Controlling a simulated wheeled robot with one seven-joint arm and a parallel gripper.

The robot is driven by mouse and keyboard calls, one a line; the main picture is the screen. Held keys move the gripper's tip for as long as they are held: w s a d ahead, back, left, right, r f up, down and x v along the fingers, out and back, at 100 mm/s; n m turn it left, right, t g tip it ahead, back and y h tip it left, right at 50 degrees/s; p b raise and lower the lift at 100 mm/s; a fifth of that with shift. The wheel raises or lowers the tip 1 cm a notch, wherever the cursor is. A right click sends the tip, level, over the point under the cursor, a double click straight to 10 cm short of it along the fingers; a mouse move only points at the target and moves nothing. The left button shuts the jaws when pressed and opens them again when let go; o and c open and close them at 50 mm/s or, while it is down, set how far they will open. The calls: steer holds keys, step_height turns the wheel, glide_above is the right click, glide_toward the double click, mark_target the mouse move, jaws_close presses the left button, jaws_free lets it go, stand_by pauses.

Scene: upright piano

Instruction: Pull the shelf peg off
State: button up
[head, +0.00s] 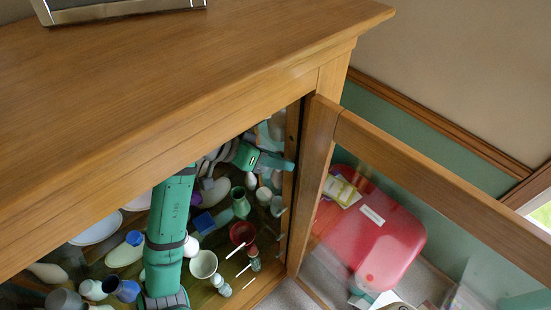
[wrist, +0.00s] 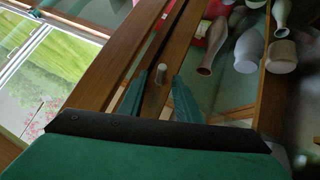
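The shelf peg (wrist: 161,72) is a small pale grey cylinder standing out from a wooden upright of the cabinet in the wrist view. My gripper (wrist: 160,80) is open, with one green finger on each side of the peg's line. The peg appears between or just beyond the fingertips, and I see clear gaps on both sides; the exact depth is hard to tell. In the head view my gripper (head: 283,162) is inside the cabinet, close to the right-hand upright (head: 291,150). The peg cannot be made out there.
The glass-fronted cabinet door (head: 335,130) stands open at the right. Several vases, cups and bowls, including a green vase (head: 240,202) and a white cup (head: 203,264), crowd the cabinet around my arm. A red case (head: 368,235) lies beyond the door glass.

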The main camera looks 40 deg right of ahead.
jaws_close()
steer(key=shift+s+a, duration=0.1)
steer(key=shift+a, duration=1.45)
